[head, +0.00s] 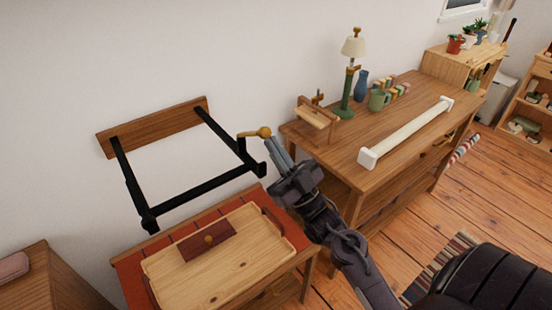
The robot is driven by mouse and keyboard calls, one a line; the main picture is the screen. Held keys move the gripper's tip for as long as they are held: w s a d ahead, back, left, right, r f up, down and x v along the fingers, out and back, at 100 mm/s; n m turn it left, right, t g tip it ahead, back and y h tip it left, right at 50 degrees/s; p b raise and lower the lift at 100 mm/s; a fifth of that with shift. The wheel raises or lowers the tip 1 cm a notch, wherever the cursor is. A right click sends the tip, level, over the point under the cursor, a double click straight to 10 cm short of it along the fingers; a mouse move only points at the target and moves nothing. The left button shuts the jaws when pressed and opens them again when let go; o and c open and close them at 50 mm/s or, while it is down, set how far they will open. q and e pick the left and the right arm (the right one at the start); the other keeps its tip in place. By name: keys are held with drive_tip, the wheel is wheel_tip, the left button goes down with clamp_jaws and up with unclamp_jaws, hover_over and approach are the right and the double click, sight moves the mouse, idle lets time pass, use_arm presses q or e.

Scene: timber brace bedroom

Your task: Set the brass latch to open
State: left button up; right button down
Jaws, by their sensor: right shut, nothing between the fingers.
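The brass latch shows in the head view as a short arm with a round brass knob (264,132). It sits by the right end of a black bracket frame (205,190) that hangs from a wooden wall board (155,127). My right gripper (275,148) is shut, with its fingertips just below and right of the knob. I cannot tell whether they touch it. The latch arm points roughly sideways, to the right. My left gripper is not in view.
A low table with a wooden tray (278,252) stands below the bracket. A desk (380,170) to the right holds a white bar (405,132), a lamp (354,45), a green mug (378,100) and a small wooden stand (316,115).

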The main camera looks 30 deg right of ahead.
sight(269, 132)
drive_tip(key=r+g+p, duration=0.1)
drive_tip(key=r+p, duration=0.1)
drive_tip(key=p, duration=0.1)
drive_tip(key=w+r+m+g+h+p, duration=0.1)
drive_tip(key=p, duration=0.2)
drive_tip(key=w+r+g+h+p, duration=0.1)
drive_tip(key=r+p, duration=0.1)
drive_tip(key=p, duration=0.1)
drive_tip(key=shift+w+a+r+m, duration=0.1)
drive_tip(key=shift+r+m, duration=0.2)
drive_tip(key=shift+r, duration=0.05)
drive_tip(key=x, duration=0.1)
drive_tip(key=p+x, duration=0.1)
drive_tip(key=x, duration=0.2)
drive_tip(key=shift+w+d+r+p, duration=0.25)
drive_tip(key=shift+d+p, duration=0.05)
drive_tip(key=shift+d+x, duration=0.1)
drive_tip(key=shift+x, duration=0.75)
drive_tip(key=shift+d+x, duration=0.15)
drive_tip(key=shift+x, duration=0.65)
drive_tip(key=shift+w+f, duration=0.15)
drive_tip(key=shift+w, duration=0.05)
